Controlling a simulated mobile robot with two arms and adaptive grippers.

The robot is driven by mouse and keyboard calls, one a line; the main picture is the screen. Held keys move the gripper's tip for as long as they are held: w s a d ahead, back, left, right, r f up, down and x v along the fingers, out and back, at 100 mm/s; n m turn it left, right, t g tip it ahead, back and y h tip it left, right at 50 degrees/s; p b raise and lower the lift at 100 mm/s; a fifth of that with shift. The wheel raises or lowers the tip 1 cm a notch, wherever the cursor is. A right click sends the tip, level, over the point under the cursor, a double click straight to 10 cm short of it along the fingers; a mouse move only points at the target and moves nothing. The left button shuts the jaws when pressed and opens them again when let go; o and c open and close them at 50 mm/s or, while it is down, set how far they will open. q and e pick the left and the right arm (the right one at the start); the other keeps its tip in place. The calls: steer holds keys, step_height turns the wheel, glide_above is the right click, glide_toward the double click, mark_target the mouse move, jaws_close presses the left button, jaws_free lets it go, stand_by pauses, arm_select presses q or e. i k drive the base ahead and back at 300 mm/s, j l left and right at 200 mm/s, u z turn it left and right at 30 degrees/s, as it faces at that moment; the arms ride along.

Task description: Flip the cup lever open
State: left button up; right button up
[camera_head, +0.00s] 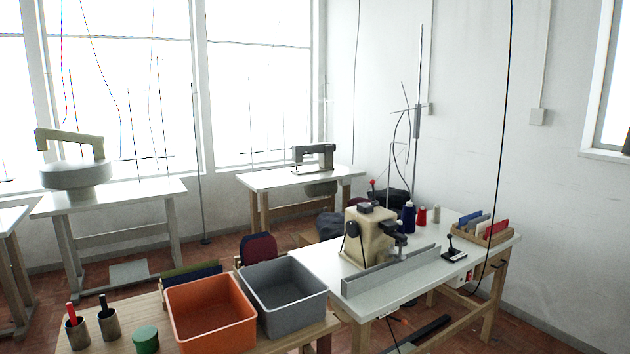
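A cream buttonhole machine (368,236) with dark fittings stands on a white-topped table (315,265), behind a long grey rail (392,271). A small black lever (450,242) stands upright on a flat black base (454,255) at the right of the rail. A lever with a red knob (373,182) rises behind the machine top. I cannot tell which of these is the cup lever, or whether it is open or closed. Neither of my grippers is in view.
Thread cones (409,217) and a wooden tray (497,238) of coloured pieces stand on the machine table. An orange bin (210,310), a grey bin (283,292), two metal cups (109,322) and a green tin (145,339) stand on the wooden bench in front. The tabletop around the black lever is mostly clear.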

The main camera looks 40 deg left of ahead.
mark_target(371, 182)
steer(key=u, duration=1.1)
steer(key=i+l+u, duration=0.15)
steer(key=i+l, duration=0.2)
steer(key=i+l+u, duration=0.1)
steer(key=i+l, duration=0.3)
steer(key=i+l+u, duration=0.15)
steer(key=i+l, duration=0.2)
steer(key=i+l+u, duration=0.1)
steer(key=i+l, duration=0.25)
steer(key=l, duration=0.2)
steer(key=i+l+u, duration=0.15)
steer(key=i+l, duration=0.15)
steer(key=l, duration=0.2)
steer(key=i+l+u, duration=0.1)
steer(key=i+l, duration=0.2)
steer(key=l, duration=0.2)
steer(key=i+l+u, duration=0.15)
steer(key=l, duration=0.4)
steer(key=i+l+u, duration=0.1)
steer(key=i+l, duration=0.25)
steer(key=l, duration=0.25)
